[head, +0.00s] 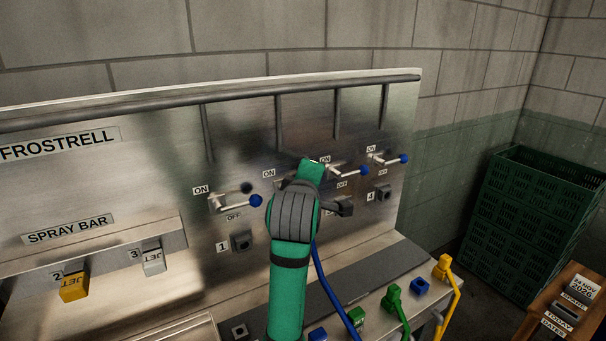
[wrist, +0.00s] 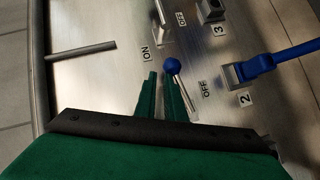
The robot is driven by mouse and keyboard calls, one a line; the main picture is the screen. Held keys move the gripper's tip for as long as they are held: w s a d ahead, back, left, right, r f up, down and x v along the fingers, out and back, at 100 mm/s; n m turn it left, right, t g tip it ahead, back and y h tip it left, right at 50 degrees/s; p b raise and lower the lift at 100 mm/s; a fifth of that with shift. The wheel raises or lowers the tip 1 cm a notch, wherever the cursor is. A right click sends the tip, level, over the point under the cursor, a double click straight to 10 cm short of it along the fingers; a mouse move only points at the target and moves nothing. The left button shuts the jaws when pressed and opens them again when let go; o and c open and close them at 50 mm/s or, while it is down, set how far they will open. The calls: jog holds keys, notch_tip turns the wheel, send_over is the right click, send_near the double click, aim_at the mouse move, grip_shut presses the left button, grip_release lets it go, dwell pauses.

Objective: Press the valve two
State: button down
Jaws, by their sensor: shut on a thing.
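Valve two shows in the wrist view as a lever with a blue ball knob (wrist: 172,66), between an ON label and an OFF label, beside the socket marked 2. My gripper (wrist: 161,84) has its two green fingers at this lever, just below the knob, and is shut on it. How far the fingers wrap the lever is hard to see. In the head view my green and grey wrist covers valve two; only its ON label (head: 268,173) shows there.
Valve one (head: 256,200) is to the left, valve three (head: 364,170) and valve four (head: 404,158) to the right. A blue plug (wrist: 254,68) with its cable sits in socket 2. Coloured plugs stand on the front ledge. A green crate (head: 539,225) stands at right.

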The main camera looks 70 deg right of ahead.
jog(key=shift+s+d+f, duration=0.35)
jog(key=shift+s+d, duration=0.15)
jog(key=shift+s, duration=0.15)
jog(key=s+a+r, duration=0.2)
jog(key=a+r, duration=0.6)
jog(key=a, duration=0.2)
jog(key=shift+s+r, duration=0.15)
jog(key=shift+r, duration=0.1)
dwell(0.3)
dwell(0.5)
